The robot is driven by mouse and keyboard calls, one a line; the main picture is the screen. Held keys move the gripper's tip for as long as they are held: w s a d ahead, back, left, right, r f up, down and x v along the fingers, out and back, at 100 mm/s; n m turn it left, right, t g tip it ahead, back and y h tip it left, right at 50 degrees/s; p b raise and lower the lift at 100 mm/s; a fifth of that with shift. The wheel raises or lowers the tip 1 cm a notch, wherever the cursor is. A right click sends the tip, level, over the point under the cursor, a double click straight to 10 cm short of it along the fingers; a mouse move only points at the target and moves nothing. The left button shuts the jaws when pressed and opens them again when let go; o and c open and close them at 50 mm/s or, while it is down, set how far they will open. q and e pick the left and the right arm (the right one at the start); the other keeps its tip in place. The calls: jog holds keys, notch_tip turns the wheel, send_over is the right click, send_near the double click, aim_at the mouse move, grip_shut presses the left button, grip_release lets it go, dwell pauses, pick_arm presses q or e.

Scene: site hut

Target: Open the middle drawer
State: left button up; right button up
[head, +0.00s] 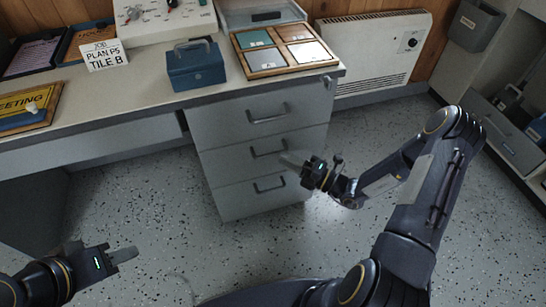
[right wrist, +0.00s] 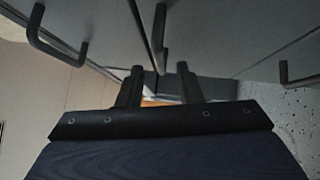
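The grey drawer unit under the desk has three stacked drawers, all looking shut. The middle drawer (head: 230,160) has a dark bar handle (head: 268,151), which also shows in the right wrist view (right wrist: 160,35). My right gripper (head: 286,160) is at the right end of this handle, close to the drawer front. In the right wrist view its two fingers (right wrist: 160,85) are apart, with the middle handle ahead between them and nothing clearly gripped. Contact cannot be told. My left gripper (head: 128,254) is low on the left, away from the drawers; its finger gap is not clear.
The top drawer handle (head: 268,116) and bottom drawer handle (head: 269,187) lie above and below. The desk top (head: 150,85) carries a blue cash box (head: 195,68) and a sample tray (head: 268,72). Speckled floor (head: 150,210) in front is clear. A white heater (head: 365,60) stands behind.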

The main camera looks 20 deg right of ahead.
aim_at(273, 153)
jog(key=b+x, duration=0.1)
jog(key=x, duration=0.4)
jog(key=shift+a, duration=0.1)
grip_shut()
